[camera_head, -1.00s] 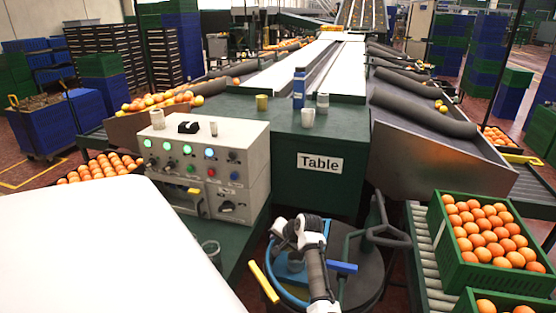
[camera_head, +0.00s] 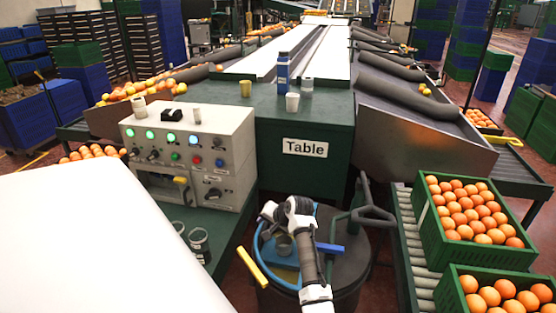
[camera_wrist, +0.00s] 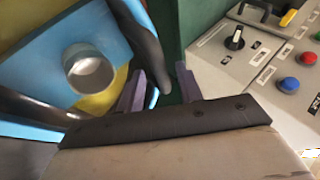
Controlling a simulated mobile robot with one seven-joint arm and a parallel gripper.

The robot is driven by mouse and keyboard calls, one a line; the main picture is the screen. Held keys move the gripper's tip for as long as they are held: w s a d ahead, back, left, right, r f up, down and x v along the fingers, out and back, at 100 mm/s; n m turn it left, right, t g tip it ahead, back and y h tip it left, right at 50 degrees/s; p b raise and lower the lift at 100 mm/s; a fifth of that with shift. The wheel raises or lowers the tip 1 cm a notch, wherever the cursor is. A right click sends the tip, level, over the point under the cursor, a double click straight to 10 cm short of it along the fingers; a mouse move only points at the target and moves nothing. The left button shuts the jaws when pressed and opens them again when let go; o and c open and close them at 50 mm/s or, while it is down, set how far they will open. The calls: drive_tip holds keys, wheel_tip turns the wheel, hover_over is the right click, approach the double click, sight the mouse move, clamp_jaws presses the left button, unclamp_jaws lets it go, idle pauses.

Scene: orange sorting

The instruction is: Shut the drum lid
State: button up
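The dark round drum (camera_head: 350,296) stands at the bottom centre of the head view, in front of the green table. Its top shows a dark surface at the right and blue and yellow parts at the left, partly hidden behind my arm. I cannot tell the lid's exact angle. In the wrist view, a blue and yellow surface with a grey metal cup (camera_wrist: 88,70) lies left of my gripper (camera_wrist: 160,73). A black curved edge (camera_wrist: 146,40) runs down close to the fingers. The fingers are apart with nothing clearly held between them; contact with the edge is unclear.
A control panel (camera_head: 228,158) with knobs and lit buttons stands left of the drum, close to my gripper's right in the wrist view. A black handle (camera_head: 372,214) rises right of the drum. Orange crates (camera_head: 425,232) stand on rollers at the right. Cups stand on the tables.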

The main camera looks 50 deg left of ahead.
drive_tip(key=b+v, duration=0.1)
drive_tip(key=v, duration=1.1)
drive_tip(key=shift+b, duration=0.35)
drive_tip(key=shift+a+r, duration=0.15)
